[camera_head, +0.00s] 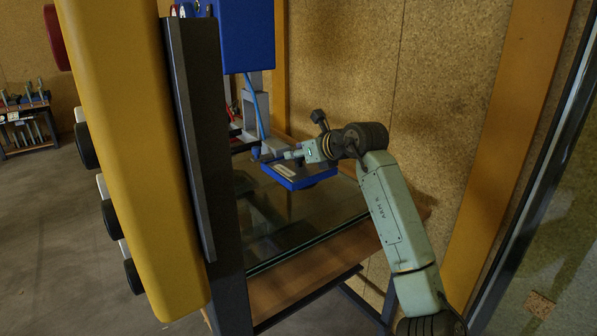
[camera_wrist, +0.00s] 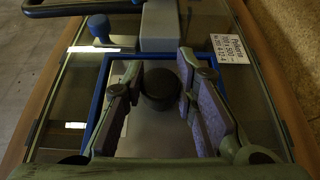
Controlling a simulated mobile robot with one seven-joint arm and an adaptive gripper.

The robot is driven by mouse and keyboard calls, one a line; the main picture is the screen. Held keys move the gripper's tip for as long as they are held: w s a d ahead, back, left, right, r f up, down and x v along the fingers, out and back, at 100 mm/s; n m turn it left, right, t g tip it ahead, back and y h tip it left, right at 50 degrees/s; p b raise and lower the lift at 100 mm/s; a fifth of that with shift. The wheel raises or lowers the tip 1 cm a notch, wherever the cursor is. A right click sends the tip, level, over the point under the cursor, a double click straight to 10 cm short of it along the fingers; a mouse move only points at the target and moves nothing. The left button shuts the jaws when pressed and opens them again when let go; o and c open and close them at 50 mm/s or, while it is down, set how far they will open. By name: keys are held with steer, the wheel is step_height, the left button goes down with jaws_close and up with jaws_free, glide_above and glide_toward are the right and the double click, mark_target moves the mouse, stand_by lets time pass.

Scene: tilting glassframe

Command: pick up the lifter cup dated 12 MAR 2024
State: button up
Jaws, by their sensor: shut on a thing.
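My gripper (camera_head: 290,154) is over the blue-rimmed tray (camera_head: 293,184) on the far part of the glass table. In the wrist view, its purple-padded fingers (camera_wrist: 161,84) are closed around a dark round cup-like piece (camera_wrist: 160,95), one finger on each side. I cannot read any date on this piece, so I cannot tell whether it is the lifter cup dated 12 MAR 2024. It appears within the blue rim (camera_wrist: 97,125), over a grey surface. Whether it touches that surface is hidden.
The glass sheet (camera_head: 285,232) lies on a wooden-edged frame (camera_head: 310,272). A white label (camera_wrist: 218,49) with print lies at the wrist view's upper right. A yellow-and-dark post (camera_head: 135,150) stands at left, and a blue box (camera_head: 248,35) hangs above the tray. The cork wall (camera_head: 430,90) is close behind.

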jaws_close()
stand_by(0.3)
steer(key=shift+r, duration=0.2)
